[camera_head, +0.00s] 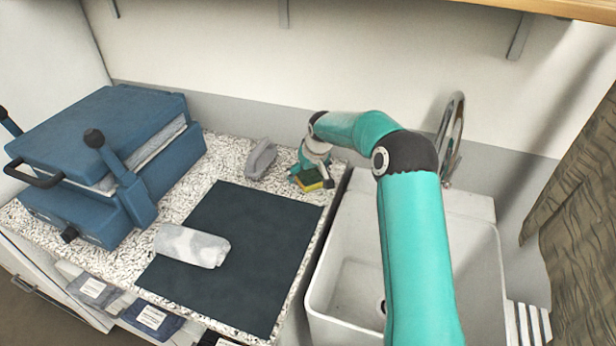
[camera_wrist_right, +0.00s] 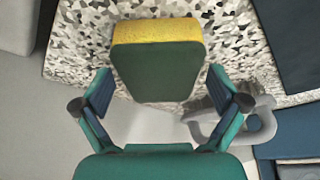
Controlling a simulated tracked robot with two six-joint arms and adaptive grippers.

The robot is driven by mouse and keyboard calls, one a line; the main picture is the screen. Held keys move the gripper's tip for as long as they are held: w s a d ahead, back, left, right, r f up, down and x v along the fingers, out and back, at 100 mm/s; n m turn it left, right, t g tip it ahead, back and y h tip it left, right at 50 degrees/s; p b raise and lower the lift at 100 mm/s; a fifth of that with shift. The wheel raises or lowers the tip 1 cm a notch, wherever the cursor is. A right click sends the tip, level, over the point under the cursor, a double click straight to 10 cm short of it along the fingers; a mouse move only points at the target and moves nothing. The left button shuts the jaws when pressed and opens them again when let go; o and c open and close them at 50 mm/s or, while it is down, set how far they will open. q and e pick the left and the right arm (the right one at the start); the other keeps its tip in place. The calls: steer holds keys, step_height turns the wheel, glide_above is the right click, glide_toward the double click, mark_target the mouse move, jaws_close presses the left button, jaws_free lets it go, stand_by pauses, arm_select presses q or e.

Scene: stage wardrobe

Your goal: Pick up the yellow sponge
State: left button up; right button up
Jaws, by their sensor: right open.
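The yellow sponge (camera_head: 311,178) has a dark green face and sits on the speckled counter (camera_head: 223,160), near the counter's edge by the sink. In the right wrist view the sponge (camera_wrist_right: 156,58) is ahead of the fingertips, with its green face towards the camera and its yellow side at the top. My right gripper (camera_wrist_right: 160,88) is open, its two fingers on either side of the sponge's lower part with gaps showing. In the head view the right gripper (camera_head: 310,172) reaches the sponge from behind and partly covers it. My left gripper is not in view.
A white sink (camera_head: 350,235) with a tall tap (camera_head: 453,140) is at right. A rolled grey cloth (camera_head: 192,245) lies on a dark mat (camera_head: 240,250). A blue press (camera_head: 110,160) fills the left.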

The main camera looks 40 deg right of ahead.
steer(key=shift+f, duration=0.2)
stand_by(0.4)
steer(key=c, duration=0.9)
steer(key=shift+o, duration=0.2)
steer(key=shift+r, duration=0.1)
steer(key=shift+r, duration=0.25)
step_height(320, 180, up, 10)
steer(key=shift+f+b, duration=0.1)
steer(key=shift+b, duration=0.25)
steer(key=shift+o, duration=0.3)
